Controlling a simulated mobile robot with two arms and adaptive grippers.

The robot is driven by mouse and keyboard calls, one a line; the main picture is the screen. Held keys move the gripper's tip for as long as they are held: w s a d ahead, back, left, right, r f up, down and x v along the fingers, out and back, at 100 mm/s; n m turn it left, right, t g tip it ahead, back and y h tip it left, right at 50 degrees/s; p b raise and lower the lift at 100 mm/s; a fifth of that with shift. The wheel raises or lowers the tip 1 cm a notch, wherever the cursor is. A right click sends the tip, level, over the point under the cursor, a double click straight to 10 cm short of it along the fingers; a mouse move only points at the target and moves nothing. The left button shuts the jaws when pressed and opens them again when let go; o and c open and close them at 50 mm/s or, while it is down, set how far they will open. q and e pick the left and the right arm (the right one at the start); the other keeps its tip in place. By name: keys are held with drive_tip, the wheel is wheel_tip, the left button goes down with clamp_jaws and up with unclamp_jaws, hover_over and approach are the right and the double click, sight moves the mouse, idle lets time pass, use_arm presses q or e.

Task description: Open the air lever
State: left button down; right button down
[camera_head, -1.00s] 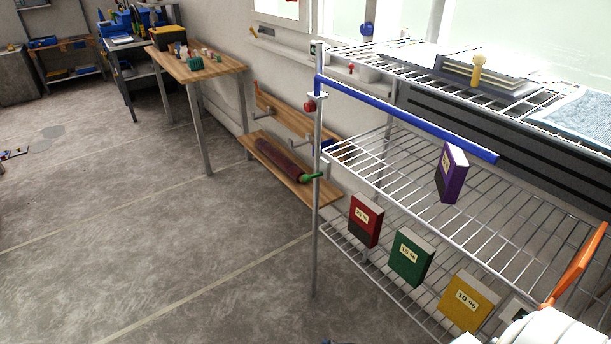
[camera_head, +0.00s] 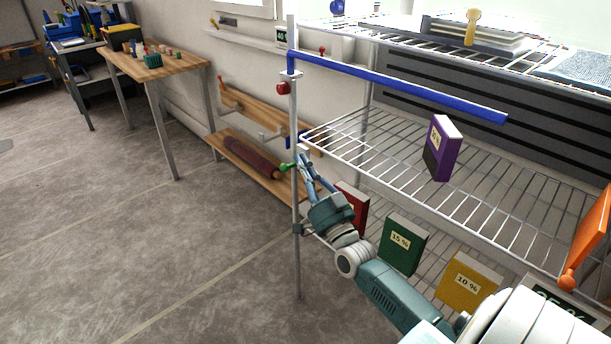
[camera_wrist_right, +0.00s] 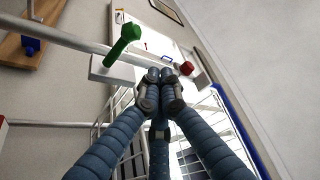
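A green lever (camera_head: 288,167) sticks out sideways from the upright metal post (camera_head: 296,225) of the rack. In the right wrist view the green lever (camera_wrist_right: 124,42) is above and left of the fingertips, slanting. My right gripper (camera_head: 304,165) is by the post, its fingers just right of the green lever. In the wrist view a visible gap lies between the fingertips (camera_wrist_right: 160,76) and the lever, and the fingers converge with no object seen between them. Their opening is unclear. A red knob (camera_head: 283,88) sits higher on the post, below a blue bar (camera_head: 400,82). My left gripper is out of view.
Wire shelves (camera_head: 400,160) fill the right side. An orange lever (camera_head: 592,235) is far right. The left floor is clear.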

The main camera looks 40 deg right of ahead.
sight(291, 164)
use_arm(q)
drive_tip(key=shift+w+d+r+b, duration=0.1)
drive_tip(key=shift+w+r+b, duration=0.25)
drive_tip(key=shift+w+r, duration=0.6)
use_arm(e)
drive_tip(key=shift+w+a+f, duration=0.2)
drive_tip(key=shift+w+f, duration=0.05)
drive_tip(key=shift+w, duration=0.4)
drive_tip(key=shift+w+a+f, duration=0.15)
drive_tip(key=shift+w+f, duration=0.1)
drive_tip(key=shift+w, duration=0.35)
drive_tip(key=shift+w+a+f, duration=0.2)
drive_tip(key=shift+w+f, duration=0.05)
drive_tip(key=shift+w, duration=0.4)
